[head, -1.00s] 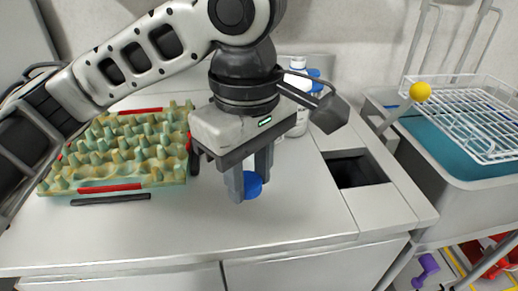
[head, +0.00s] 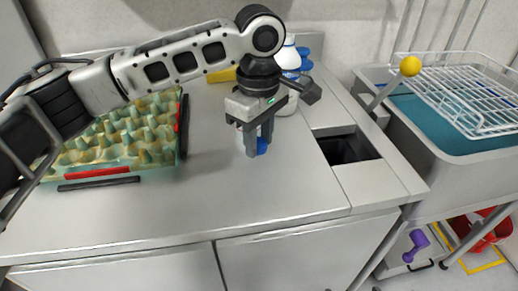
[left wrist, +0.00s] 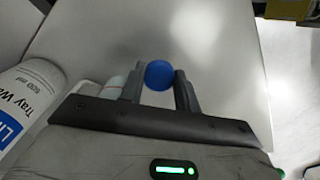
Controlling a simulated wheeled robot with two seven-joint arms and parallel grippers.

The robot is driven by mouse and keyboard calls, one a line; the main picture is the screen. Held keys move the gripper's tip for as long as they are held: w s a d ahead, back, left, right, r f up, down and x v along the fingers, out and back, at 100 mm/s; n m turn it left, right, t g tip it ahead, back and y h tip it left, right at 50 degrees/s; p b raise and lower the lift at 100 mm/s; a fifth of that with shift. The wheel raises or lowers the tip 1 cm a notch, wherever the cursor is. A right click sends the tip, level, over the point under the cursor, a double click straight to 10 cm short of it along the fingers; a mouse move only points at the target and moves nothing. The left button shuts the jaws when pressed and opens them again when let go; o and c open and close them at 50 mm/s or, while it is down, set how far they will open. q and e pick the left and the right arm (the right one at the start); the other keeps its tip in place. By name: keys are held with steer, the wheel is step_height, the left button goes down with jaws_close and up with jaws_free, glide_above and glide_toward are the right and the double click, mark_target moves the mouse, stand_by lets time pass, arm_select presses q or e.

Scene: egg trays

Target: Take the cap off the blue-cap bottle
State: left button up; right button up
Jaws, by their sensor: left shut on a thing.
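My left gripper (head: 258,150) points down above the counter, left of the bin opening. It is shut on a blue cap (head: 262,146). The round blue cap also shows between the fingertips in the left wrist view (left wrist: 159,75). No bottle body shows directly below the cap in the head view. A white bottle (head: 288,103) stands behind the gripper, partly hidden by it. In the left wrist view, a white bottle (left wrist: 32,100) with a "Tray Wa…" label is at the left edge, its top out of frame. A pale piece beside the left finger is unclear. My right gripper is not in view.
A green egg tray (head: 120,142) lies at the left between red and black bars. A square opening (head: 347,150) is in the counter at the right. Beyond it are a wire rack (head: 470,95) and a yellow ball (head: 410,66). The front counter is clear.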

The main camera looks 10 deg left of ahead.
mark_target(259, 143)
arm_select(q)
step_height(259, 143, down, 3)
steer(key=shift+w+f, duration=0.1)
steer(key=shift+f, duration=0.05)
steer(key=o, duration=1.1)
steer(key=shift+f, duration=0.15)
steer(key=shift+c, duration=0.2)
